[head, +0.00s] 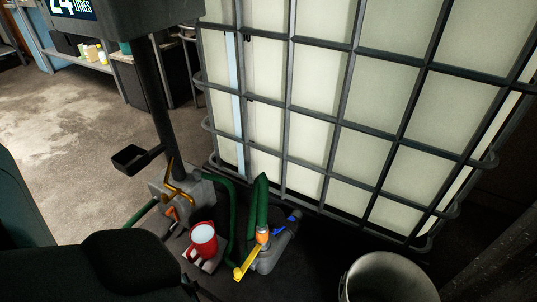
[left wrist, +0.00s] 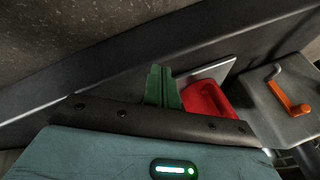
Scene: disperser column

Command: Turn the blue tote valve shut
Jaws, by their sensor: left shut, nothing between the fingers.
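The caged white tote (head: 310,95) fills the right of the head view. At its foot, a short blue handle (head: 294,215) sits on a grey valve body (head: 268,258), which also carries a yellow lever (head: 245,262) and an orange collar. A green hose (head: 260,203) meets the collar. My left arm's dark links fill the bottom left of the head view, and the gripper there is not clearly visible. The blue handle is not in that view.
A metal bucket (head: 388,278) stands at bottom right. A dark post (head: 155,110) rises at left.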

